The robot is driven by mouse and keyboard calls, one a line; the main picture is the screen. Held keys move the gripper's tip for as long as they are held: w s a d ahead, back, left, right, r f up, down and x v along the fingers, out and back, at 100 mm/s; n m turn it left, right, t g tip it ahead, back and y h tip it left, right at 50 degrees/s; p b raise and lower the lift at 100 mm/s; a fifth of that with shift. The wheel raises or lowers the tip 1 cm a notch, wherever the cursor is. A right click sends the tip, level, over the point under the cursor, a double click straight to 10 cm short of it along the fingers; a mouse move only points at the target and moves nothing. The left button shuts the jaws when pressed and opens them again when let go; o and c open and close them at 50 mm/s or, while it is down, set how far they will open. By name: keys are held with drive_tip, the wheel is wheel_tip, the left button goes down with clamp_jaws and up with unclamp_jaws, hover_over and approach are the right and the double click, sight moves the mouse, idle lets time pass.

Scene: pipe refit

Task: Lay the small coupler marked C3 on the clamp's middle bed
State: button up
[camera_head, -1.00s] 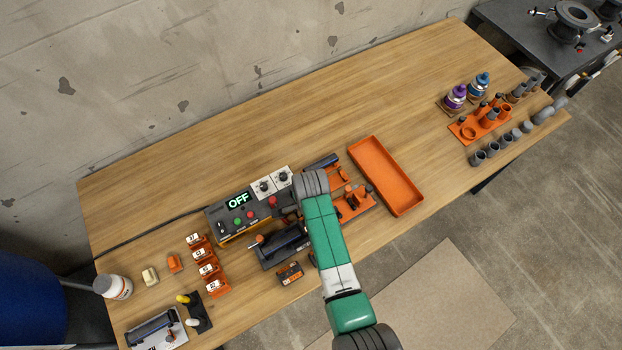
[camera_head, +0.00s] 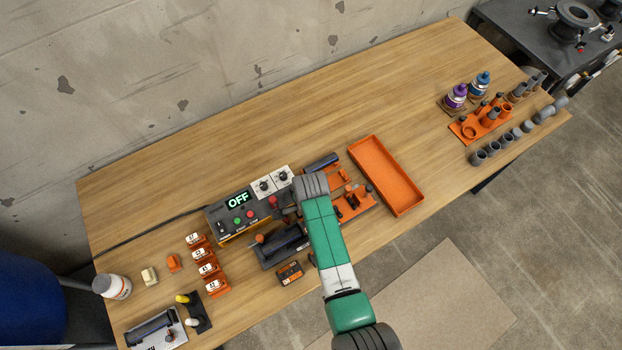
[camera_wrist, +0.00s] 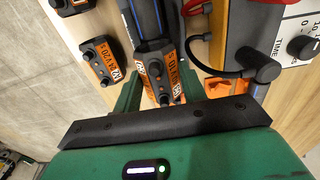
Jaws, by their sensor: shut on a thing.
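My gripper (camera_wrist: 162,92) points down in the wrist view, its green fingers on either side of a small dark coupler (camera_wrist: 165,76) with orange labels. It is shut on this piece; I cannot read C3 on it. The held piece is close to a long dark bed with a blue-striped bar (camera_wrist: 145,18), which looks like part of the clamp; I cannot tell whether they touch. In the head view the dark clamp-like fixture (camera_head: 284,246) lies left of my arm. My gripper's fingertips and the held piece are hidden there.
A similar dark block with an orange label (camera_wrist: 100,60) lies left of the bed; another is at the top edge (camera_wrist: 70,6). The control box (camera_head: 240,213) reads OFF. An orange tray (camera_head: 385,175) and orange fixture (camera_head: 352,203) are to the right. The back of the table is clear.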

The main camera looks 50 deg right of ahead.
idle(0.3)
drive_tip(key=shift+f+b, duration=0.6)
drive_tip(key=shift+f, duration=0.25)
drive_tip(key=shift+f, duration=0.3)
idle(0.4)
drive_tip(key=o, duration=1.2)
drive_tip(key=shift+c, duration=0.2)
wheel_tip(320, 180, up, 8)
drive_tip(key=p, duration=0.7)
drive_tip(key=shift+f, duration=0.25)
